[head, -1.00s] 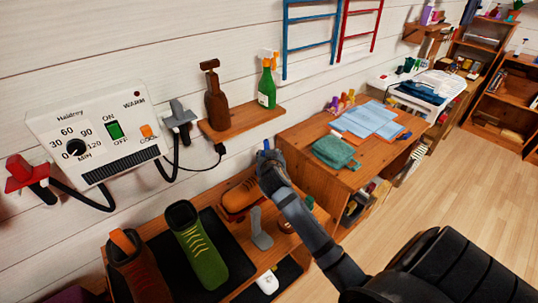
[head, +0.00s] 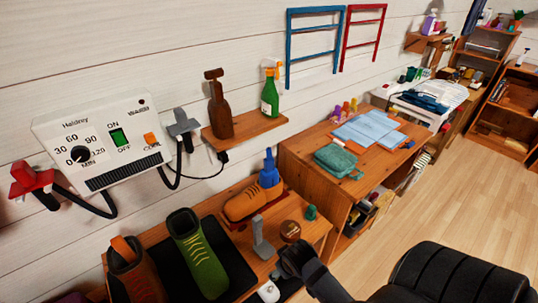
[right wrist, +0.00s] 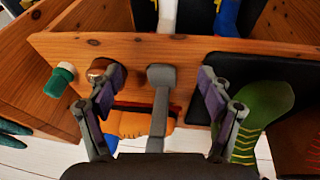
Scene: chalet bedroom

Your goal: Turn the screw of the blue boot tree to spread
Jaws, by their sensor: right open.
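The blue boot tree (head: 269,170) stands upright at the heel end of the orange shoe (head: 243,203), its narrow tip pointing up. I cannot make out its screw clearly. The shoe rests on a red base on the wooden bench. In the right wrist view a bit of blue (right wrist: 109,143) shows beside the orange shoe (right wrist: 128,122). My right gripper (head: 288,256) is low at the bench's front edge, apart from the boot tree. In the wrist view its open fingers (right wrist: 157,84) flank a grey T-shaped tool (right wrist: 160,78) without visible contact. My left gripper is out of view.
A brown tin (head: 290,231) and small green bottle (head: 311,212) stand right of the grey tool. A shelf (head: 245,127) with spray bottles and a dryer box (head: 102,142) are on the wall.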

